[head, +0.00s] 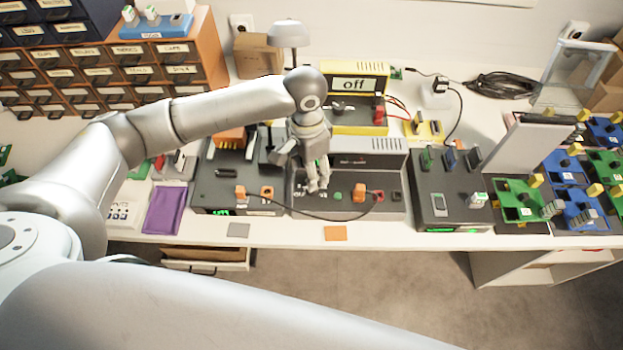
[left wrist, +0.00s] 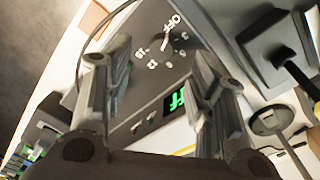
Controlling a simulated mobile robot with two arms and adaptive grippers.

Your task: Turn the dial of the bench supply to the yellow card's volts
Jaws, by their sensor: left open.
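The bench supply (head: 385,160) is a dark box with a vented grey top, in the middle of the bench. In the left wrist view its dark panel (left wrist: 140,100) carries a dial (left wrist: 165,43) ringed by white numbers and OFF; its pale pointer appears to lie toward OFF. I cannot make out a yellow card with readable volts. My right gripper is not in view.
A yellow meter (head: 372,70) reading off stands behind. A black cable (head: 310,215) loops across the supply's front. Dark boxes (head: 450,180) and (head: 205,180) flank it. A grey card (head: 238,230) and an orange card (head: 335,233) lie at the front edge.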

